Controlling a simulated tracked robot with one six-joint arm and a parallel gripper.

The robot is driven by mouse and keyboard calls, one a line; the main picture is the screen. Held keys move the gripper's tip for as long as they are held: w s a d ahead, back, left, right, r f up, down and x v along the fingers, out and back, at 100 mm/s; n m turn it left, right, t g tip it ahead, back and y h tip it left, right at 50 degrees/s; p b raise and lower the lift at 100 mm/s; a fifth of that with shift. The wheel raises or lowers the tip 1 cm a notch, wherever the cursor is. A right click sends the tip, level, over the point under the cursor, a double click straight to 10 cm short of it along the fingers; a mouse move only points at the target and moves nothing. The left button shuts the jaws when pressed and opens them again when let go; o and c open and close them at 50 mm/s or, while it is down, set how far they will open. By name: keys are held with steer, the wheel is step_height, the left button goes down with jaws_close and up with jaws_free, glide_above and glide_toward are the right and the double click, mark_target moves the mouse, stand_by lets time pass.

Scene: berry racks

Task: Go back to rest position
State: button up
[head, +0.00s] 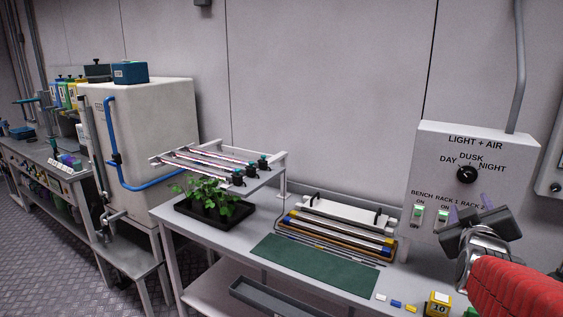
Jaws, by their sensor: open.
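My gripper (470,208) is at the right of the head view, at the end of my red-sleeved arm. Its two purple-tipped fingers stand apart and point up, with nothing between them. It shows in front of the lower right of the grey LIGHT + AIR control box (471,150). It hides part of the row of switches there. I cannot tell whether it touches the box. The black dial (467,174) on the box is in plain view above the fingers. Green-topped switches for the bench (418,211) and rack 1 (442,215) show left of the gripper.
A bench holds a black tray of plants (209,205) under a light rack (216,166). It also holds a green mat (316,262), a tray of bars (340,228) and a yellow block marked 10 (437,304). A white tank (153,125) stands left. The patterned floor (38,245) shows lower left.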

steer(key=s+a+f+m+g+y, duration=0.2)
steer(key=s+a+f+g+y, duration=0.1)
steer(key=a+f, duration=0.3)
steer(key=s+a+f+m+g+y, duration=0.1)
steer(key=s+a+f+g+y, duration=0.2)
steer(key=f, duration=0.5)
steer(key=s+a+n+g+y, duration=0.1)
steer(key=s+a, duration=0.6)
steer(key=a, duration=0.3)
steer(key=s+a+f+n+g+y, duration=0.1)
steer(key=s+a+y, duration=0.1)
steer(key=s+a, duration=0.4)
steer(key=shift+s+a+f+g, duration=0.3)
steer(key=shift+s+a, duration=0.1)
steer(key=shift+a, duration=2.05)
steer(key=shift+d, duration=0.1)
